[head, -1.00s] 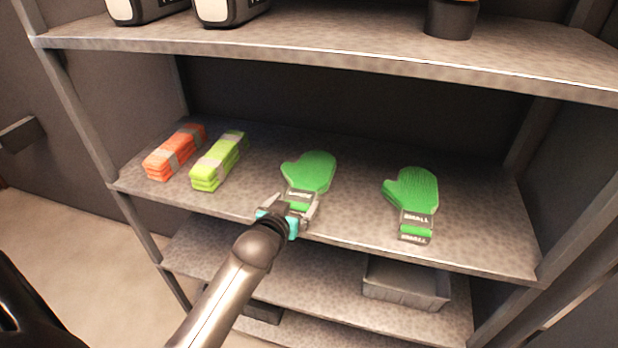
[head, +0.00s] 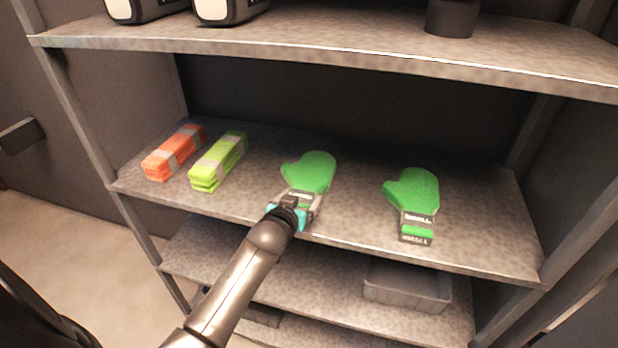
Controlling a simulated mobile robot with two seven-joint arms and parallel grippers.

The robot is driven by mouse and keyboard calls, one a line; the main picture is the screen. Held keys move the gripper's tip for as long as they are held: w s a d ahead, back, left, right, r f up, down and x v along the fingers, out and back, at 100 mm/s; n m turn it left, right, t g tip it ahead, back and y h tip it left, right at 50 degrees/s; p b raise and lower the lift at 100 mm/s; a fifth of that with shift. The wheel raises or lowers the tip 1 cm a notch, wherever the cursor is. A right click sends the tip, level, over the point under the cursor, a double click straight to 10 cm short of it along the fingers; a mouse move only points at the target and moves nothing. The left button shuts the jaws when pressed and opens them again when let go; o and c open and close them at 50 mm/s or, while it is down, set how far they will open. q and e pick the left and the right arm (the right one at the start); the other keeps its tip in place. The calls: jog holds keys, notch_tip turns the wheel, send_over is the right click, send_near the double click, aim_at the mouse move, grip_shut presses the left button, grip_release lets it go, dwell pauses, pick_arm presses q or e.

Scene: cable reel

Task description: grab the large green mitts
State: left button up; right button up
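One pair of green mitts (head: 312,171) lies on the middle shelf with its cuff toward the front edge. A similar green pair (head: 412,189) lies to its right; the small print on its cuff seems to read "SMALL". My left gripper (head: 301,203) is at the grey cuff of the left pair, over the shelf's front edge. Its fingers are at the cuff and partly hide it, so I cannot tell whether they are closed on it. The left pair's label is too small to read. My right gripper is not in view.
Orange folded cloths (head: 174,153) and yellow-green ones (head: 217,162) lie left on the middle shelf (head: 465,250). The upper shelf (head: 340,38) overhangs it, with dark containers on top. A grey bin (head: 407,288) stands on the shelf below. Shelf between the mitts is bare.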

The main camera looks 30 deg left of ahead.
pick_arm(q)
jog(key=c, duration=0.8)
jog(key=shift+o, duration=0.2)
jog(key=shift+r, duration=0.1)
